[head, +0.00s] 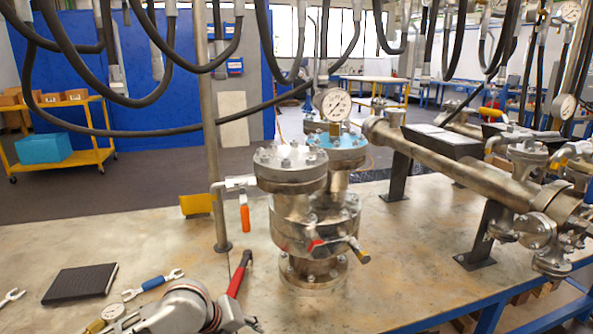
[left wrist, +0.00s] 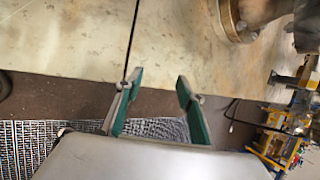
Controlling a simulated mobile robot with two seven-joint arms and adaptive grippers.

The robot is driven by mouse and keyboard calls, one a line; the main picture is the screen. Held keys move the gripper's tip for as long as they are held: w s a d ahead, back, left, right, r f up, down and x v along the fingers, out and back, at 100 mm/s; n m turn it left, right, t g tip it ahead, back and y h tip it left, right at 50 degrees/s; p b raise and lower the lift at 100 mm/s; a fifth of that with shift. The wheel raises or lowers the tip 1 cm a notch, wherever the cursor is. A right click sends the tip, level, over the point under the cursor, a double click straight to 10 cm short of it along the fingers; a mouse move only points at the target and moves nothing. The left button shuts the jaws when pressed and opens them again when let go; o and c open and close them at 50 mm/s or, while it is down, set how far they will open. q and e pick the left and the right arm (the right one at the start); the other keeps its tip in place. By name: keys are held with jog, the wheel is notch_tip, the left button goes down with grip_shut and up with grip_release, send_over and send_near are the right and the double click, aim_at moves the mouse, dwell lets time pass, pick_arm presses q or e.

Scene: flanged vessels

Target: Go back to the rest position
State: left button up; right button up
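My left gripper (left wrist: 157,84) shows in the left wrist view, with its two green-padded fingers apart and nothing between them. It is near the edge of the worktable (left wrist: 80,50), with floor visible below it. In the head view a silver part of my left arm shows at the bottom edge; its fingers cannot be made out clearly there. The flanged vessel (head: 312,225) stands upright on the worktable, apart from my arm. A flanged foot (left wrist: 235,20) shows at the top right of the left wrist view. My right gripper is in neither view.
A red-handled hammer (head: 236,278), a blue-handled wrench (head: 153,284) and a black notebook (head: 80,283) lie on the table. A large pipe (head: 450,165) runs at right. Black hoses (head: 150,130) hang above.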

pick_arm(q)
jog(key=s+d+f+n+t+h+p, duration=0.1)
jog(key=s+d+f+n+p, duration=0.15)
jog(key=s+n, duration=0.4)
jog(key=s+d+f+n+t+h+p, duration=0.1)
jog(key=s+d+f+n+t+h, duration=0.15)
jog(key=s+n, duration=0.35)
jog(key=s+a+f+n+t+y+p, duration=0.1)
jog(key=s+a+f+n+y+p, duration=0.1)
jog(key=s+a+n, duration=0.4)
jog(key=s+a+f+n+y+p, duration=0.1)
jog(key=s+a+n+y+p, duration=0.1)
jog(key=s+a+n, duration=0.4)
jog(key=s+n, duration=0.3)
jog(key=s, duration=0.3)
jog(key=shift+s+a+f+t, duration=0.15)
jog(key=shift+a+f+t, duration=0.15)
jog(key=shift+f+t, duration=0.05)
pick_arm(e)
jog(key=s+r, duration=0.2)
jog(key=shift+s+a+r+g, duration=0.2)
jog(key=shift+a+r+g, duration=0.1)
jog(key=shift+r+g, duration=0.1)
pick_arm(q)
jog(key=shift+y, duration=0.25)
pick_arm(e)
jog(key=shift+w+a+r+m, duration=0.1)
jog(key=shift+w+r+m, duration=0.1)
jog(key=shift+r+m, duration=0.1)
